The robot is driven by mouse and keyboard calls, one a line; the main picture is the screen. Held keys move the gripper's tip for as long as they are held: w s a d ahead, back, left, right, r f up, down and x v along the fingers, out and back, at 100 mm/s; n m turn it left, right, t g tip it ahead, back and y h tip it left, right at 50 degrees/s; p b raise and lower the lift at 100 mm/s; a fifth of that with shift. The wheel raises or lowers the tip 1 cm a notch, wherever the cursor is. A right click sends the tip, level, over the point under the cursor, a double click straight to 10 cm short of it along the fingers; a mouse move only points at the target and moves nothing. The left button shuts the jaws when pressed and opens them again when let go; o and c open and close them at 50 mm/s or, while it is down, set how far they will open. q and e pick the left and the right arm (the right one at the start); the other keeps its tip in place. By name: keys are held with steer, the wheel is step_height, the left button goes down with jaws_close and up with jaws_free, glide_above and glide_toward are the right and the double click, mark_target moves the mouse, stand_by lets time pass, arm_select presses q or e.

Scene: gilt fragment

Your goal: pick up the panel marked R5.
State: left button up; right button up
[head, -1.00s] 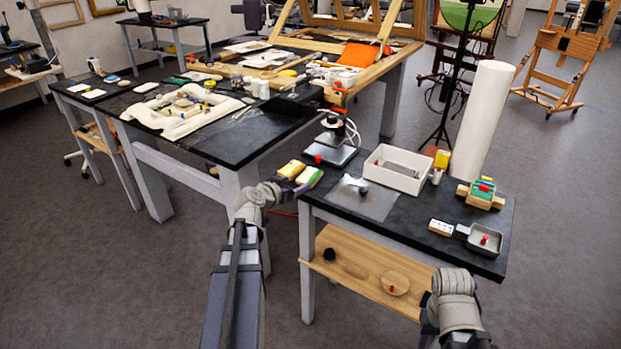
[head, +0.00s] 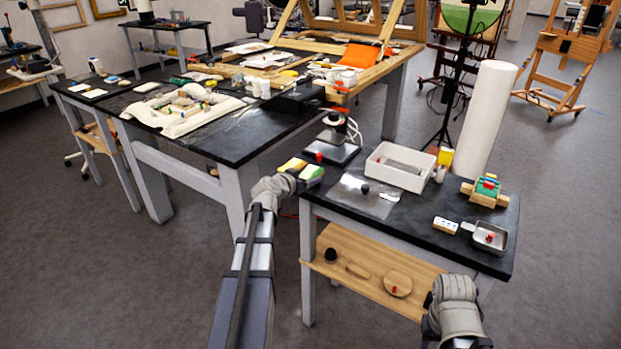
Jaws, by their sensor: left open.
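I cannot read the mark R5 on anything in view. Small coloured pieces, green and red on top, sit in a wooden holder (head: 485,192) at the right of the near black-topped table; I cannot tell whether any is the panel. My left gripper (head: 302,170) reaches in beside that table's left end, its yellow and green tips apart. It is open, and I see nothing held. It is well to the left of the holder. My right arm comes in at the lower right; its gripper does not show.
The near table (head: 420,238) carries a white tray (head: 400,167), a clear sheet (head: 365,196), a white dotted block (head: 445,226) and a small metal pan (head: 489,238). A wooden shelf (head: 370,275) lies below. A large cluttered table (head: 235,140) stands behind to the left.

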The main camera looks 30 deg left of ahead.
arm_select(q)
steer(key=c, duration=1)
steer(key=shift+r, duration=0.15)
